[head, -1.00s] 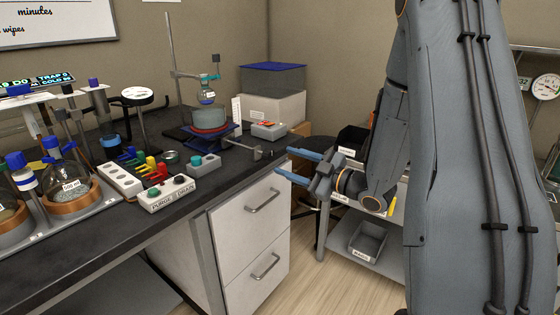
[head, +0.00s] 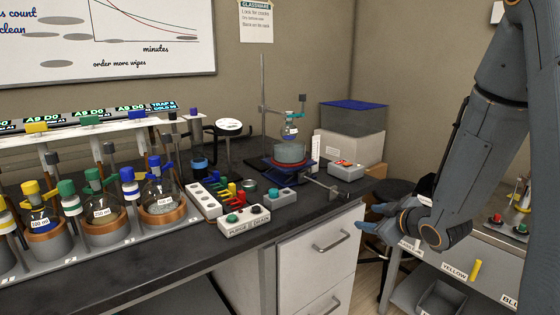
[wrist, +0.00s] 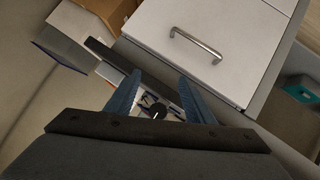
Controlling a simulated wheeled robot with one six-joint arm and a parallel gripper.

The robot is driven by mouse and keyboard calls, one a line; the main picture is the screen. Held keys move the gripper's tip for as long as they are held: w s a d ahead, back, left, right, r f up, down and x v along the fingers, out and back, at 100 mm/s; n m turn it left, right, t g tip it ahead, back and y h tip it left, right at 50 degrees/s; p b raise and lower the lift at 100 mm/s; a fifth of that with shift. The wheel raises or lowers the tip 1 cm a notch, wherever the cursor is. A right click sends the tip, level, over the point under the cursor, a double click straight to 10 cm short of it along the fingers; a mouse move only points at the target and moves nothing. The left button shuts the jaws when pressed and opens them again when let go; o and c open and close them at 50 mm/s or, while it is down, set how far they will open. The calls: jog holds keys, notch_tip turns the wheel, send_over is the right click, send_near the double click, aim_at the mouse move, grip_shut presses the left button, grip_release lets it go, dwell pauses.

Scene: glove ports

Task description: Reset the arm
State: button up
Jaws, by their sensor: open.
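My gripper (head: 372,220) is at the right of the head view, just off the bench's right end, beside the drawer unit. Its blue fingers are spread and nothing shows between them. In the wrist view my gripper (wrist: 160,95) is open, with a small dark and white thing visible beyond the fingers that I cannot make out. My arm reaches down to it from the upper right.
The black bench (head: 120,262) carries several flasks, a PURGE/DRAIN box (head: 244,222) and a stand with a pot (head: 290,153). A white drawer front (head: 320,245) is left of my gripper. A grey shelf table (head: 490,262) stands at right.

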jog(key=s+a+m+g+h, duration=0.1)
jog(key=s+a+m+g, duration=0.1)
jog(key=s, duration=0.7)
jog(key=s+a+m+g+h+p, duration=0.1)
jog(key=s+a+m+g, duration=0.2)
jog(key=s+g, duration=0.3)
jog(key=s+a+m+g+h+p, duration=0.1)
jog(key=s+m+g, duration=0.3)
jog(key=s, duration=1)
jog(key=shift+a+r, duration=0.15)
jog(key=shift+a, duration=0.6)
